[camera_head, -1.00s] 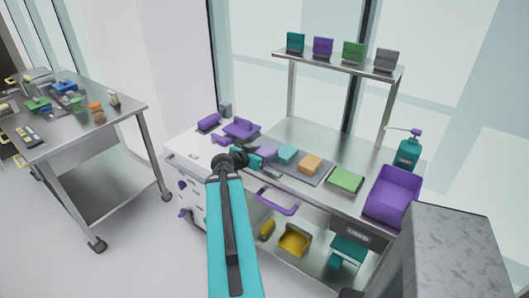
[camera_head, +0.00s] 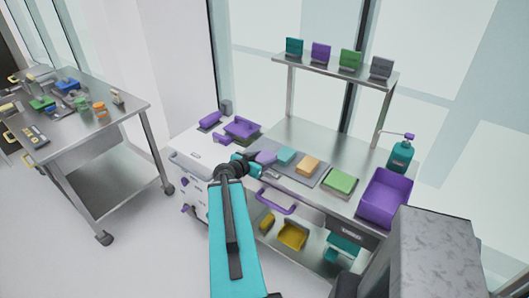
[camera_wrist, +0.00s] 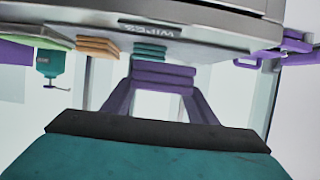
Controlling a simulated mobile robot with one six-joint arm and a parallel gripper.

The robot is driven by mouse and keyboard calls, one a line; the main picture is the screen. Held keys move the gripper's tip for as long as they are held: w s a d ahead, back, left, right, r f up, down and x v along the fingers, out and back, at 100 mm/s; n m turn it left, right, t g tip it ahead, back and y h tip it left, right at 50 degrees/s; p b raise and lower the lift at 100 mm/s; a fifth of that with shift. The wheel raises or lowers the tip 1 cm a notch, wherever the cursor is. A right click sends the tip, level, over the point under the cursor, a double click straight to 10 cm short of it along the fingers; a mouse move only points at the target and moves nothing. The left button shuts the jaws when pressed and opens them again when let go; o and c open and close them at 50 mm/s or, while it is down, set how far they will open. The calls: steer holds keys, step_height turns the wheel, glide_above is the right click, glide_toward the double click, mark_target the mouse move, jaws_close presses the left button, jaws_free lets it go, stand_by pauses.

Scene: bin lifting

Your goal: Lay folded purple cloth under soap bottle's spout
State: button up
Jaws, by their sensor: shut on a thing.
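The folded purple cloth (camera_head: 265,157) is at the tip of my gripper (camera_head: 250,162), at the left end of the grey wipes tray. In the wrist view its layered folds (camera_wrist: 163,75) sit at the ends of my gripper's purple fingers, and the jaws are shut on it. The wrist view is upside down, so whether the cloth touches the tray is hard to tell. The teal soap bottle (camera_head: 401,157) stands upright at the right rear of the bench. Its purple-topped spout (camera_head: 409,136) points left over bare bench. The bottle also shows in the wrist view (camera_wrist: 50,63).
A purple bin (camera_head: 386,200) stands in front of the bottle. A raised shelf (camera_head: 335,66) stands behind. Bare bench (camera_head: 345,150) lies between tray and shelf.

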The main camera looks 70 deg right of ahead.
steer(key=shift+s+a+p, duration=0.1)
steer(key=shift+a+p, duration=0.3)
steer(key=shift+p, duration=0.5)
steer(key=w+a+r+n+t+b, duration=0.1)
steer(key=w+a+n+t+b, duration=0.2)
steer(key=w, duration=0.7)
steer(key=w+a+n+t, duration=0.2)
steer(key=w+a, duration=0.3)
steer(key=w, duration=0.5)
steer(key=w+a+r+n+t+y+b, duration=0.2)
steer(key=w+a+r+n+t+b, duration=0.15)
steer(key=w+a, duration=0.9)
steer(key=w+a+r+n+t+y+b, duration=0.2)
steer(key=w+a+n+t, duration=0.25)
steer(key=w+a, duration=0.75)
steer(key=w+a+r+n+t+y+b, duration=0.1)
steer(key=w+a+r+n+y, duration=0.1)
steer(key=a, duration=0.8)
steer(key=w+a+r+n+t+y+b, duration=0.1)
steer(key=w+a+r+n+y, duration=0.2)
steer(key=a, duration=0.8)
steer(key=w+a+r+n+t+y+b, duration=0.1)
steer(key=w+a+r+n+t+y, duration=0.1)
steer(key=a, duration=0.9)
steer(key=w+r+n+y, duration=0.1)
steer(key=w+r+y, duration=0.1)
steer(key=w+r, duration=0.1)
steer(key=shift+w+r+b, duration=0.25)
steer(key=shift+w+b, duration=0.05)
steer(key=shift+w, duration=0.05)
